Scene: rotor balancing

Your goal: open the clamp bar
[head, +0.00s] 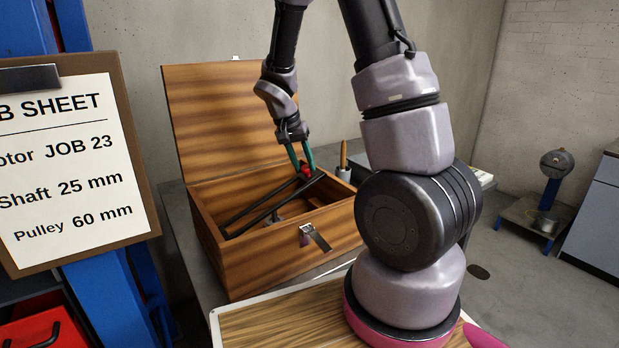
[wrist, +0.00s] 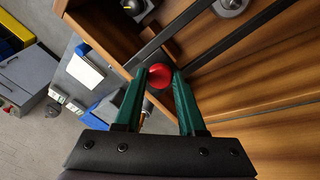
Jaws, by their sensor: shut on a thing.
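The clamp bar (head: 272,206) appears as long dark bars lying slantwise across the mouth of an open wooden box (head: 275,262). A red knob (head: 306,170) is at the bars' right end in the head view. My gripper (head: 302,163) reaches down with its green fingers on either side of this knob and is shut on it. In the wrist view the red knob (wrist: 160,76) sits between the tips of my gripper (wrist: 158,75). The dark bars run up and right from there. How the bars join at the knob is hidden by the fingers.
The box's lid (head: 222,115) stands open at the back. A metal latch (head: 316,238) hangs on its front. A metal fitting (wrist: 230,6) is inside. A cup with a wooden handle (head: 343,165) stands right of the box. A job sheet clipboard (head: 70,165) is at left.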

